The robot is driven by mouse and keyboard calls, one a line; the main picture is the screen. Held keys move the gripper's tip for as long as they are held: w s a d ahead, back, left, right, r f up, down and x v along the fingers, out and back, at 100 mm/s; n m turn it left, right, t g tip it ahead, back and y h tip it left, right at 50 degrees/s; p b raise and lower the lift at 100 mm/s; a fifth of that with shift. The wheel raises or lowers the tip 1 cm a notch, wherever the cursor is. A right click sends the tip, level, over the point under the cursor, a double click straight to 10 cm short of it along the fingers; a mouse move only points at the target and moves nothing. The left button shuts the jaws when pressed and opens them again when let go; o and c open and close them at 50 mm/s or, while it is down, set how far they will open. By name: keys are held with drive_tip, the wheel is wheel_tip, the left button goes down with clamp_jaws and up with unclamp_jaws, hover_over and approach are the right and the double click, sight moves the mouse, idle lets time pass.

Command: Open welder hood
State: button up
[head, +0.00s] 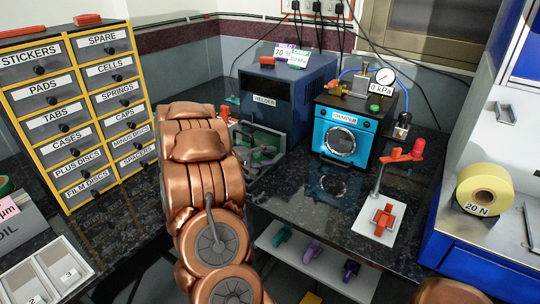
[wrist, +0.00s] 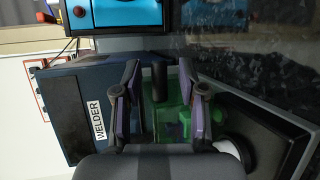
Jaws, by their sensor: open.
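The welder (head: 272,97) is a dark blue box on the counter in the head view, with a "WELDER" label on its front. Its label also shows in the wrist view, where the welder (wrist: 70,85) lies at left. A clear hood (head: 268,148) stands at its front, with green parts behind it. In the wrist view the green translucent part (wrist: 172,118) lies between and behind the fingers. My gripper (wrist: 160,68) is open, its two fingers on either side of a short black bar (wrist: 158,80), which may be the hood handle. I cannot tell whether they touch. My arm hides the gripper in the head view.
The blue crimper (head: 347,135) stands right of the welder, with a gauge above. A red-handled stand (head: 384,218) is near the counter's front. A labelled drawer cabinet (head: 80,110) is at left. Cables hang behind. The counter before the crimper (head: 320,205) is mostly clear.

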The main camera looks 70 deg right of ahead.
drive_tip(key=shift+s+d+f, duration=0.15)
drive_tip(key=shift+s+d, duration=0.15)
drive_tip(key=shift+d, duration=0.15)
clamp_jaws()
idle(0.5)
